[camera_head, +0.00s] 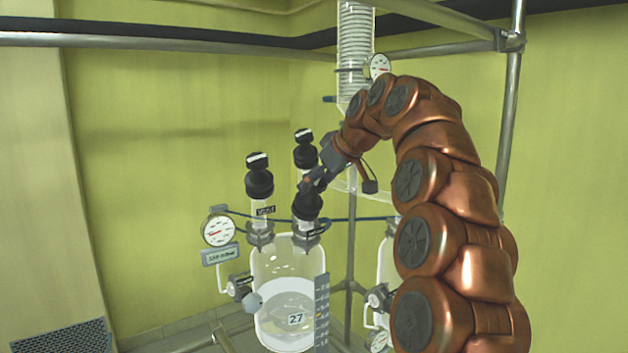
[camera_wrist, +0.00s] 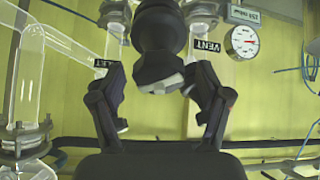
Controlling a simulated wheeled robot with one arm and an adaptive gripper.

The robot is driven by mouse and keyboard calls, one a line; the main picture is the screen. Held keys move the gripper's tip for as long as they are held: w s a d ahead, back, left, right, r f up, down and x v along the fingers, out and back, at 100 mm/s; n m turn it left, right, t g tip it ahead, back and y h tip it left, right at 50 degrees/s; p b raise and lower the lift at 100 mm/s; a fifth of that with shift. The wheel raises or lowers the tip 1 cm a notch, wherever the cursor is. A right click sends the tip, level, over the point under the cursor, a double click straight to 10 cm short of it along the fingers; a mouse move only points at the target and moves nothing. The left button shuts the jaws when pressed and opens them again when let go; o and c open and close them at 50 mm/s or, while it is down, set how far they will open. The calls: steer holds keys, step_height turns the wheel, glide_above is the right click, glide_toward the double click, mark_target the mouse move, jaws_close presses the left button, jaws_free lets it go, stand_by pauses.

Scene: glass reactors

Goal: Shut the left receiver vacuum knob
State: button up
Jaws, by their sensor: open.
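The left receiver is a clear glass vessel (camera_head: 287,257) marked 27, holding pale liquid. Several black knobs stand above it: a left one (camera_head: 259,178), a back one (camera_head: 304,150) and a front right one (camera_head: 307,205). My gripper (camera_head: 312,184) is just above the front right knob. In the wrist view my open gripper (camera_wrist: 158,82) has its fingers on either side of a black knob (camera_wrist: 158,35) with a white mark. I cannot tell whether they touch it. A VENT label (camera_wrist: 207,46) is beside this knob.
A round gauge (camera_head: 219,231) with a plate is left of the vessel. Thin blue tubing passes behind the knobs. A second vessel (camera_head: 386,262) is partly hidden by my arm. Metal frame rails cross above, and a glass coil column (camera_head: 355,45) stands behind.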

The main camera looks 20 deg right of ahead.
steer(key=shift+w+f, duration=0.1)
steer(key=shift+f, duration=0.05)
steer(key=shift+c, duration=0.2)
steer(key=c, duration=1)
steer(key=shift+a, duration=0.1)
steer(key=shift+c, duration=0.6)
steer(key=shift+f+m, duration=0.1)
steer(key=shift+m, duration=0.6)
